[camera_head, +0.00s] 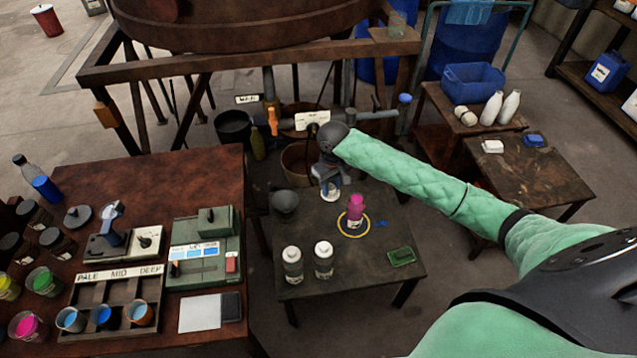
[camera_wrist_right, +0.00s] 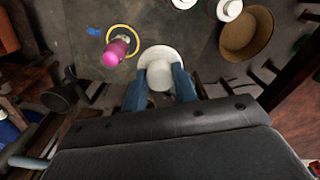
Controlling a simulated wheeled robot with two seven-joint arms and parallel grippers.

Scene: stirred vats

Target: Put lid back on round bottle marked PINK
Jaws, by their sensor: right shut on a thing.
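My right gripper (camera_head: 329,182) is left of the bottle and farther back, near the table's far edge. It is shut on a white lid (camera_wrist_right: 158,55), round with a raised middle, held between the blue fingers and apart from the bottle. The bottle's marking is too small to read. My left gripper is not in view.
Two white-capped bottles (camera_head: 292,265) (camera_head: 323,260) stand at the table's front left. A grey cup (camera_head: 285,204) is at its left edge and a green block (camera_head: 402,256) at front right. A brown worktable (camera_head: 150,185) with dye cups is on the left.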

